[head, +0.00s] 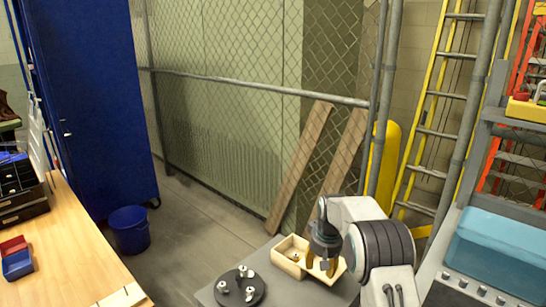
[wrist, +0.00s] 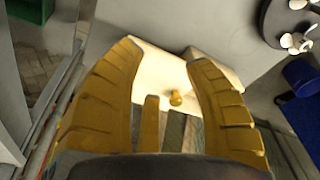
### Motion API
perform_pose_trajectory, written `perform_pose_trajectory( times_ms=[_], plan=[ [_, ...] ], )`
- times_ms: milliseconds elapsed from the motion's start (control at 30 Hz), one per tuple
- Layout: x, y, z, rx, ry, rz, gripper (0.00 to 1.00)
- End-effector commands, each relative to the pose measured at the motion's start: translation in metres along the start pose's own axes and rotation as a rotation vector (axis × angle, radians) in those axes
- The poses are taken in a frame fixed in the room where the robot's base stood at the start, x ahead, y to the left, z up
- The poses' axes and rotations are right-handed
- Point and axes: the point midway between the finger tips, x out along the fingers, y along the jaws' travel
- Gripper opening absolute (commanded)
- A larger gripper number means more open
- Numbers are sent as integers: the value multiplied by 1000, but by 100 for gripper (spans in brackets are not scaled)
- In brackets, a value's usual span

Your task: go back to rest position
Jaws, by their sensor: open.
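My gripper (head: 321,267) points down over a light wooden box (head: 283,265) on a grey surface at the bottom of the head view. In the wrist view the two yellow fingers of my gripper (wrist: 165,58) are spread apart, with nothing held between them. The pale box (wrist: 150,62) shows between and beyond the fingers. A small brass-coloured knob-like piece (wrist: 176,98) shows in the gap and seems to lie in the box. In the head view my gripper and arm hide the right part of the box.
A round black plate (head: 240,289) with several silver fittings stands left of the box. A wooden table (head: 90,240) with red and blue bins is at left. A blue bucket (head: 129,230) stands on the floor.

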Motion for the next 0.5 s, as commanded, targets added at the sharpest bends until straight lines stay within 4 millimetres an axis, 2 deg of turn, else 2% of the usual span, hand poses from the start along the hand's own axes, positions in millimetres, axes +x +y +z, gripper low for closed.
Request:
perform_pose_trajectory(
  times_ms=[33,67,167,267,500],
  plan=[
    [15,0,30,-1,-77,0,47],
    [17,0,44,-1,-109,0,47],
    [12,0,90,-1,-198,-1,47],
    [-5,0,132,-2,-263,-1,47],
    [-68,-1,228,-2,-339,-2,47]
  ],
)
